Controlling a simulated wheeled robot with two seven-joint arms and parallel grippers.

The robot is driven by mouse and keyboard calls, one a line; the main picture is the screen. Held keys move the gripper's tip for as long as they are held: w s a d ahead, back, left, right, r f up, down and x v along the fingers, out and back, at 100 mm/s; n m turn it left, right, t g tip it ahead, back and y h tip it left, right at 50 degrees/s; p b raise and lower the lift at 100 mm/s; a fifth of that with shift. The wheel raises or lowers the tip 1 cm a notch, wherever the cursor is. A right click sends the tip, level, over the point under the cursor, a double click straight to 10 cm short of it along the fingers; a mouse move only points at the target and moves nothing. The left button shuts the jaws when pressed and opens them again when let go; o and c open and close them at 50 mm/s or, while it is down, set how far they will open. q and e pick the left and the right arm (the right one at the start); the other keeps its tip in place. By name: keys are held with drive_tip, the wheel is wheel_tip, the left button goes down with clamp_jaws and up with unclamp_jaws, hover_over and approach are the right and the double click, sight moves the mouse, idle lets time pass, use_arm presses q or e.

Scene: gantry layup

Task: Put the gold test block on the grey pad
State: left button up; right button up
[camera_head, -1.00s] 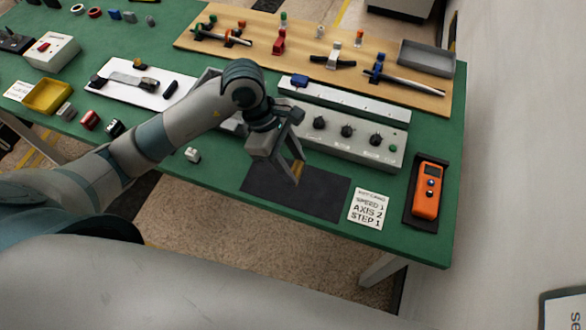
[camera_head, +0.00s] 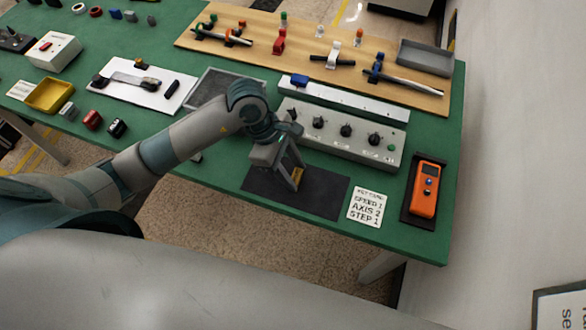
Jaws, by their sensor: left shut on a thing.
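My left gripper (camera_head: 296,181) reaches in from the left and points down over the dark grey pad (camera_head: 325,198) at the table's front edge. It is shut on the gold test block (camera_head: 298,174), which shows as a small gold patch between the fingers. The fingers hide most of the block. The block is over the pad's upper middle part; I cannot tell whether it touches the pad. My right gripper is not in view.
A control box with knobs (camera_head: 346,147) stands just behind the pad. A printed card (camera_head: 369,207) and an orange handheld device (camera_head: 425,188) lie to the right. A grey mesh tray (camera_head: 212,84) is behind my left arm. The pad's right part is clear.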

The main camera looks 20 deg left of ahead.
use_arm(q)
drive_tip(key=shift+f, duration=0.2)
drive_tip(key=o, duration=1.3)
drive_tip(key=shift+r, duration=0.1)
drive_tip(key=shift+o, duration=0.2)
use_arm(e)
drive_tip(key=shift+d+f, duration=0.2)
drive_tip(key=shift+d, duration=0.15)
use_arm(q)
drive_tip(key=shift+r, duration=0.1)
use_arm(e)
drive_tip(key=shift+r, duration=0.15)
use_arm(q)
drive_tip(key=shift+r, duration=0.15)
drive_tip(key=shift+a+r, duration=0.2)
drive_tip(key=shift+r, duration=0.05)
drive_tip(key=b+v, duration=0.3)
drive_tip(key=v, duration=0.8)
drive_tip(key=shift+b, duration=0.35)
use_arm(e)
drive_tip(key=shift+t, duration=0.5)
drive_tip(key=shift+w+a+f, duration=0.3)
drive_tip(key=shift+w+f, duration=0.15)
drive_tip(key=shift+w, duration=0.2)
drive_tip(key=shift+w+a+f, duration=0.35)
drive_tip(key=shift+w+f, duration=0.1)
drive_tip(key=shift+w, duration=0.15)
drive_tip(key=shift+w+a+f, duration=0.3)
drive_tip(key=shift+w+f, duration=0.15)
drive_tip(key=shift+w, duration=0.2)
